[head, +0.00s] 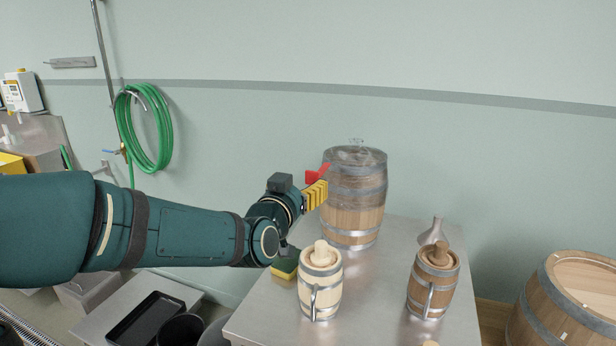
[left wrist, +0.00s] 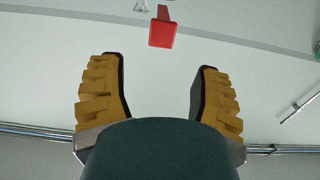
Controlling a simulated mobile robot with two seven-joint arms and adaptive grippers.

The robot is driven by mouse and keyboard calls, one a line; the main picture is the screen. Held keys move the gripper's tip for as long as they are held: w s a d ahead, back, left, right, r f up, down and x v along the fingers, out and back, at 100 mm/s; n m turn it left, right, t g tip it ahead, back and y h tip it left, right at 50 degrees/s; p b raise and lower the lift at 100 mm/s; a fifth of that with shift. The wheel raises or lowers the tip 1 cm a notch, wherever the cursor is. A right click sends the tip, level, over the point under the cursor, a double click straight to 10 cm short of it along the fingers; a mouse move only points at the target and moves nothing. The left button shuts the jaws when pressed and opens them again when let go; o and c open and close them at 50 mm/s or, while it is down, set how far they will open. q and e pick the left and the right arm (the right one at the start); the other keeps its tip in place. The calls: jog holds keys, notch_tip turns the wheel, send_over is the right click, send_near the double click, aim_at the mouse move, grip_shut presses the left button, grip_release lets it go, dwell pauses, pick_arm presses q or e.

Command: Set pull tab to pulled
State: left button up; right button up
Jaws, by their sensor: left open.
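The pull tab (head: 317,174) is a red piece at the upper left side of a wooden barrel (head: 350,222) with metal hoops. The barrel's top part looks covered by a clear wrap (head: 354,172). In the left wrist view the red tab (left wrist: 162,32) shows beyond the fingertips, about midway between the two fingers, and nothing is gripped. My left gripper (head: 316,193), with yellow ridged fingers, is open beside the barrel, close to the tab. Its fingers overlap the barrel's left edge in the head view, so I cannot tell the exact gap. My right gripper is not in view.
The barrel stands on a steel table (head: 385,300). A pale mug (head: 320,283), a brown mug (head: 432,282), a grey funnel-like piece (head: 433,232) and a yellow sponge (head: 283,272) are there too. A larger barrel (head: 565,305) stands at right. A green hose (head: 148,128) hangs on the wall.

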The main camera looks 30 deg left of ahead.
pick_arm(q)
jog(key=v, duration=0.4)
jog(key=shift+s+d, duration=0.1)
jog(key=shift+s, duration=0.25)
dwell(0.3)
